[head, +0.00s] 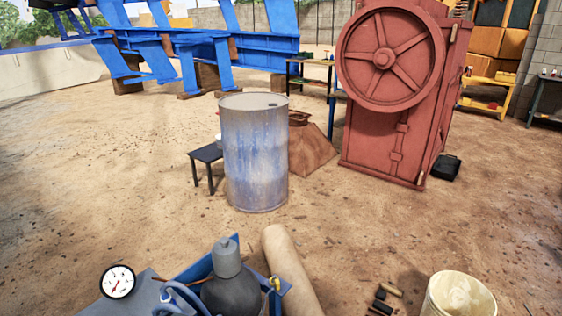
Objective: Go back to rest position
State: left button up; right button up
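Neither of my grippers shows in the head view, so their pose and what they hold are hidden. The red jaw crusher (400,150) stands at the back right with its large spoked flywheel (384,57) facing me. A worn blue-grey drum (255,155) stands upright in the middle of the yard.
A black stool (206,155) is behind the drum's left side. Close to me are a dark bottle (236,292), a pressure gauge (117,282), a tan cylinder (288,270) and a pale bucket (459,297). Blue steel frames (200,50) stand at the back. Open dirt lies left and right.

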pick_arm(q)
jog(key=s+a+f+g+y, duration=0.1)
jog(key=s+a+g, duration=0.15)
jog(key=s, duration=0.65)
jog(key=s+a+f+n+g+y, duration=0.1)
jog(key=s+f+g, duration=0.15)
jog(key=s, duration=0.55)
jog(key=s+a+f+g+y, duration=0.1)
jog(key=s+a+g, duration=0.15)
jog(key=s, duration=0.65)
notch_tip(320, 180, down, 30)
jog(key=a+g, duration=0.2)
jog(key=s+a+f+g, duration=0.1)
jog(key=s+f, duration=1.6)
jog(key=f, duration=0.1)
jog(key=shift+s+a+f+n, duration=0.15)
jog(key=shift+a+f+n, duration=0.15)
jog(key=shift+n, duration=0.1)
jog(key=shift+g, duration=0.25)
